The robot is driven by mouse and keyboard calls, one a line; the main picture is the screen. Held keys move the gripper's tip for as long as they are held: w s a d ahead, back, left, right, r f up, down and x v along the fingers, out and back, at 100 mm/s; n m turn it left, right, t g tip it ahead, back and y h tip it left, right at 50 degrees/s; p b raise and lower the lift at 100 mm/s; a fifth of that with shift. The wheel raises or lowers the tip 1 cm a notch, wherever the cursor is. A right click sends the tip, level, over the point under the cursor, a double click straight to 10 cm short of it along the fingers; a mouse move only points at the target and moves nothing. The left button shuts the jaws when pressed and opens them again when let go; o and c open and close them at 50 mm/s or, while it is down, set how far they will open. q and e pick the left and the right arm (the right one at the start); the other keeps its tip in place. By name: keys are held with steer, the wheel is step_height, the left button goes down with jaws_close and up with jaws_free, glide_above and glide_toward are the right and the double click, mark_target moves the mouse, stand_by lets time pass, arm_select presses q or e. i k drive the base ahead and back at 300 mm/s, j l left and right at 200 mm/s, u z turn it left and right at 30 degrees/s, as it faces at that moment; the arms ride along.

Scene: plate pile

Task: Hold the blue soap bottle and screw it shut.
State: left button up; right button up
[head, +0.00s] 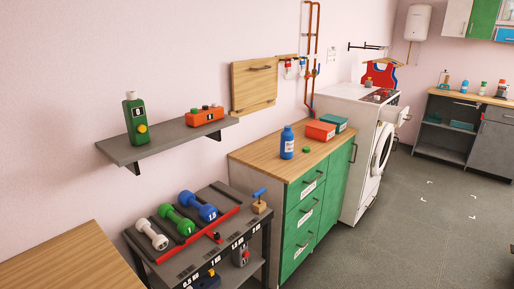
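A blue bottle (287,143) stands upright on the wooden top of the green-fronted cabinet (262,155). It has a pale label on its front and a narrower blue neck at the top. A small green round piece (306,149) lies on the same top, just right of the bottle and apart from it; it may be a cap. Whether the bottle's mouth is open is too small to tell. Neither of my grippers shows in the head view.
Red (320,131) and teal (335,123) boxes sit behind the green piece. A dumbbell rack (240,228) stands in front left, below a wall shelf (165,143). A white washing machine (352,106) adjoins the cabinet. The floor (420,220) at right is clear.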

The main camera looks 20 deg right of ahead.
mark_target(287, 136)
steer(key=i+l+u, duration=0.15)
steer(key=l+u, duration=0.25)
steer(key=i+l+u, duration=0.1)
steer(key=l+u, duration=0.3)
steer(key=l, duration=0.2)
steer(key=l+u, duration=0.4)
steer(key=l, duration=0.75)
steer(key=k+l+u, duration=0.1)
steer(key=l, duration=0.55)
steer(key=l+u, duration=0.1)
steer(key=l, duration=0.5)
steer(key=k+l, duration=0.15)
steer(key=l, duration=0.45)
steer(key=l+u, duration=0.1)
steer(key=l, duration=0.5)
steer(key=k+l, duration=0.15)
steer(key=l, duration=0.45)
steer(key=u, duration=0.05)
